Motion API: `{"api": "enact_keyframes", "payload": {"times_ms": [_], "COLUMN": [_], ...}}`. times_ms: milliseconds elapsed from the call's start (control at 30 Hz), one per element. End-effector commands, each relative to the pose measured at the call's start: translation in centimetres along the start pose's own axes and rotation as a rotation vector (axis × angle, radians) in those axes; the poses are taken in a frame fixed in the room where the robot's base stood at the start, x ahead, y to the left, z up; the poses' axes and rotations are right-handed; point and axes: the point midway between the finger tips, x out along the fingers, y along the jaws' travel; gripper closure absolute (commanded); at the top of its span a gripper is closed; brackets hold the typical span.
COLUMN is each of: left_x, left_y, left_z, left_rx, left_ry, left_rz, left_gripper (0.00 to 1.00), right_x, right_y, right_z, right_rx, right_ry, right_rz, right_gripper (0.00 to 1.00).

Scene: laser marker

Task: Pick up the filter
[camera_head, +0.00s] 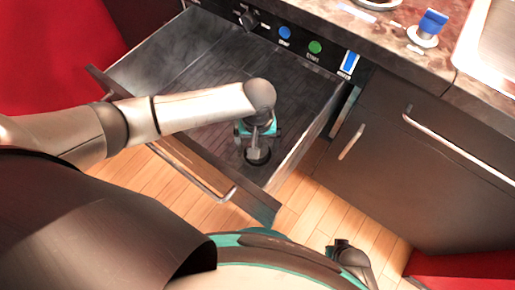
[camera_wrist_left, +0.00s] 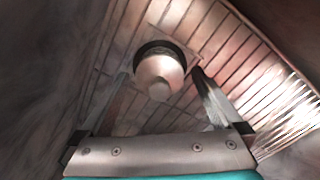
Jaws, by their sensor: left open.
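The filter (camera_wrist_left: 160,75), a pale metal dome with a dark ring around its base, sits on the drawer floor in the left wrist view. In the head view its dark round base (camera_head: 257,156) shows just below my left gripper (camera_head: 256,146), the rest hidden behind the gripper. My left gripper reaches down into the open drawer. In the left wrist view its two fingers (camera_wrist_left: 162,82) are apart, one on each side of the filter. I cannot tell whether they touch it.
The open drawer (camera_head: 185,150) has raised side walls close around my left arm, and a front panel with a bar handle (camera_head: 205,180). Above is a stone counter (camera_head: 350,25) with a panel of blue and green buttons. A closed cabinet (camera_head: 400,150) stands at right.

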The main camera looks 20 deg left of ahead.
Motion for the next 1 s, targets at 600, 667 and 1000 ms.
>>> {"api": "enact_keyframes", "payload": {"times_ms": [600,667,1000], "left_x": [-0.02,-0.02,-0.03], "left_y": [0.01,0.01,0.01], "left_z": [0.01,0.01,0.01], "left_rx": [0.0,0.0,0.0], "left_ry": [0.0,0.0,0.0], "left_rz": [0.0,0.0,0.0], "left_gripper": [0.58,0.65,0.85], "right_x": [0.01,0.01,0.02], "right_y": [0.02,0.03,0.02], "right_z": [0.05,0.06,0.05], "right_rx": [0.0,0.0,0.0], "right_ry": [-0.001,-0.001,0.0], "right_rz": [0.0,0.0,0.0], "right_gripper": [1.0,1.0,1.0]}}
